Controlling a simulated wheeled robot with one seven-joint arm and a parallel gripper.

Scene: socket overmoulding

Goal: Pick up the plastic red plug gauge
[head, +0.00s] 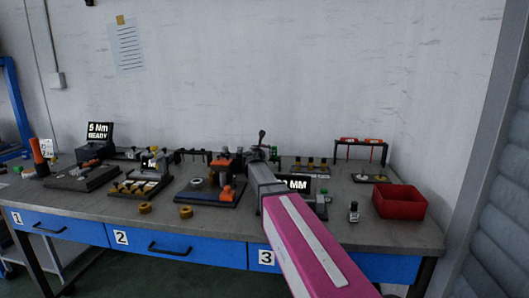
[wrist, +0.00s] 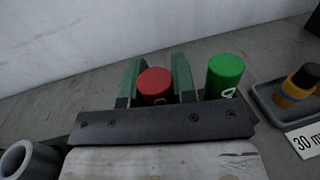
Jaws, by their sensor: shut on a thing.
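In the wrist view the red plug gauge (wrist: 155,84) shows as a short red cylinder between the two green fingers of my gripper (wrist: 156,76). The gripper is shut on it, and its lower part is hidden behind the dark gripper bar. A green cylinder (wrist: 224,74) with a white mark stands just right of the right finger, outside the grip. In the head view my arm reaches over the middle of the bench, and the red gauge cannot be made out behind it.
A small tray (wrist: 268,98) with a yellow-and-black bottle (wrist: 299,84) lies at right in the wrist view, and a grey ring (wrist: 16,162) at lower left. In the head view a red bin (head: 400,204) stands at the bench's right end, with fixtures along the left.

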